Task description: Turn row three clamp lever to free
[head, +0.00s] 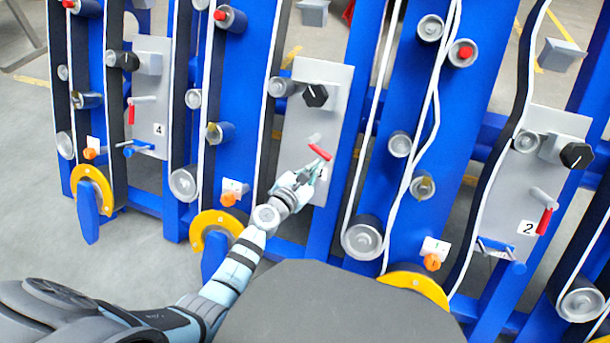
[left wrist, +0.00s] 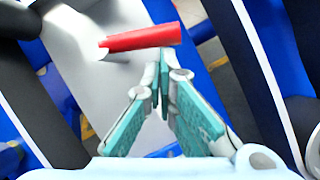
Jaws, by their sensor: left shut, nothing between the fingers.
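The clamp lever with a red handle (head: 319,152) sits on the grey plate (head: 302,128) between the plates marked 4 and 2; this plate's own number is hidden. The handle slants down to the right from its grey pivot. In the left wrist view the red handle (left wrist: 140,39) lies nearly level across the picture. My left gripper (head: 320,165) is shut and empty, its fingertips close below the handle's lower end. In the left wrist view its fingertips (left wrist: 161,62) meet just under the handle's right part; I cannot tell whether they touch it. My right gripper is not in view.
Other red levers hang down on the plate marked 4 (head: 151,85) and the plate marked 2 (head: 552,130). A black hex knob (head: 316,96) sticks out above the lever. Blue frame posts, rollers and white-edged belts stand on both sides of the plate.

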